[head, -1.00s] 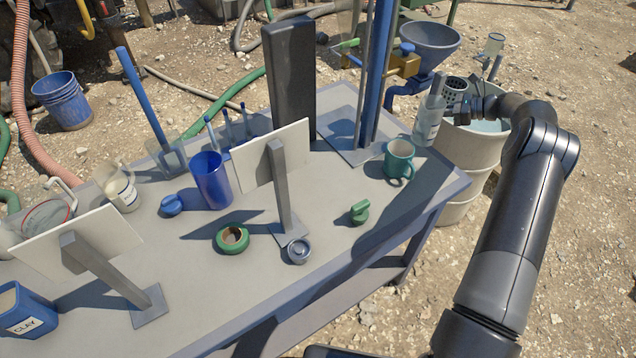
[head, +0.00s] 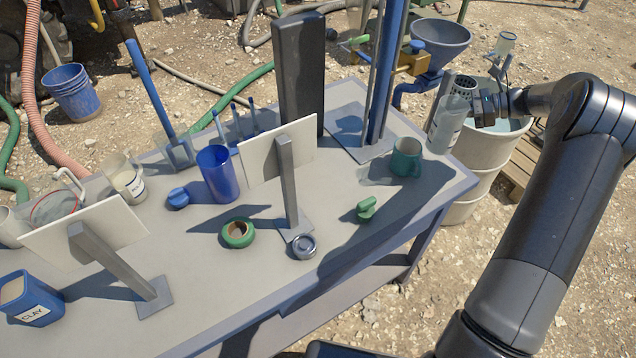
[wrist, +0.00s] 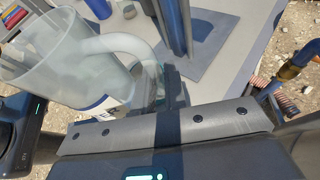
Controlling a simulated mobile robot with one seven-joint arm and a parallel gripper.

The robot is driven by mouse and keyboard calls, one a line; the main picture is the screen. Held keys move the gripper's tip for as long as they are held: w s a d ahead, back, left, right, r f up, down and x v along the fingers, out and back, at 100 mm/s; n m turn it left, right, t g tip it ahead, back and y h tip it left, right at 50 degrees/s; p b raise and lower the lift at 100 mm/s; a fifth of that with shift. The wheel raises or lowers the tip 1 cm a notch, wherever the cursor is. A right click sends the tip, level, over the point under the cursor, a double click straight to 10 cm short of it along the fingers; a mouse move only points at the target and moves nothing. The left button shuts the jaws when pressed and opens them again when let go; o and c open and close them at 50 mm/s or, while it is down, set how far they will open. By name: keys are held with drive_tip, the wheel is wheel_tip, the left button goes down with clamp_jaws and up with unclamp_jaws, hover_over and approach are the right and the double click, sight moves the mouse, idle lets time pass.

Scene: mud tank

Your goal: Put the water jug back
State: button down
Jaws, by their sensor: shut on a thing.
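The water jug (head: 446,124) is a clear, handled vessel with a white label. It appears at the right end of the table in the head view, just right of the green mug (head: 405,157). My gripper (head: 487,108) is shut on its handle side. The jug looks upright and held above the table, though its base height is hard to judge. In the wrist view the jug (wrist: 70,62) fills the upper left, and its handle (wrist: 128,45) runs to my gripper (wrist: 172,88). The fingertips are partly hidden there.
The table (head: 335,255) holds a blue cup (head: 217,174), green tape roll (head: 238,233), small metal cup (head: 303,247), stand-mounted boards and a blue post (head: 384,75). A water-filled barrel (head: 475,165) stands beyond the right end. The front right tabletop is mostly clear.

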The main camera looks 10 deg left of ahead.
drive_tip(key=s+a+n+g, duration=0.1)
drive_tip(key=s+a, duration=0.2)
drive_tip(key=a, duration=0.4)
drive_tip(key=s+a+f+n+g, duration=0.1)
drive_tip(key=s+a, duration=0.3)
drive_tip(key=a, duration=0.2)
drive_tip(key=s+a+n+g, duration=0.1)
drive_tip(key=s+a, duration=0.2)
drive_tip(key=a, duration=0.4)
drive_tip(key=shift+w+a+f, duration=0.2)
drive_tip(key=shift+a+f, duration=2.6)
drive_tip(key=shift+a, duration=0.2)
drive_tip(key=shift+w+a+f, duration=0.2)
drive_tip(key=shift+a+f, duration=2.6)
drive_tip(key=shift+a, duration=0.2)
drive_tip(key=shift+f, duration=0.2)
drive_tip(key=c, duration=1.5)
unclamp_jaws()
